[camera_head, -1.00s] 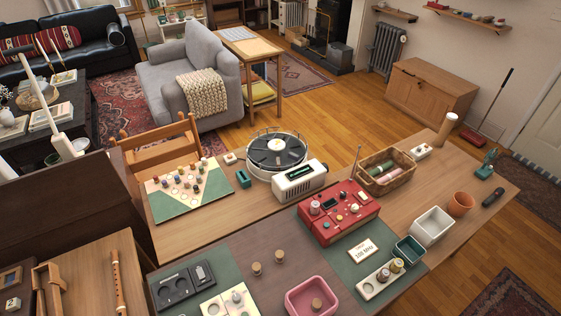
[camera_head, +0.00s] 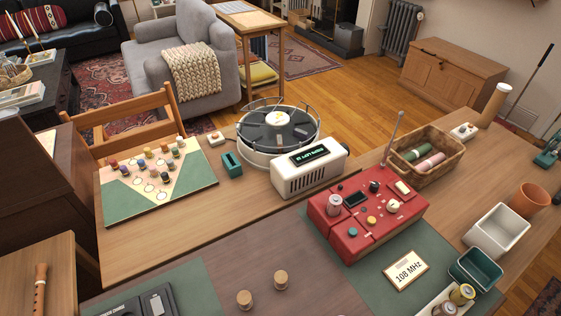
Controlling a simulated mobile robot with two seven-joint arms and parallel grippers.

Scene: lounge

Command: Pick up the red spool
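A green and cream board (camera_head: 150,205) lies on the wooden table at the left. Several small coloured spool-like pieces stand on it. A reddish one (camera_head: 113,164) stands near the board's far left corner; it is too small to be sure that it is the red spool. A wicker basket (camera_head: 427,178) at the right holds a green roll (camera_head: 416,153) and a pink-red roll (camera_head: 431,162), lying on their sides. Neither of my grippers is in view.
A round turntable (camera_head: 279,133), a white display box (camera_head: 309,170) and a red radio-like box (camera_head: 367,222) stand mid-table. Two corks (camera_head: 263,290) stand in front. A white bin (camera_head: 497,230) and a terracotta pot (camera_head: 529,200) are at the right. Bare wood shows between the board and the front mat.

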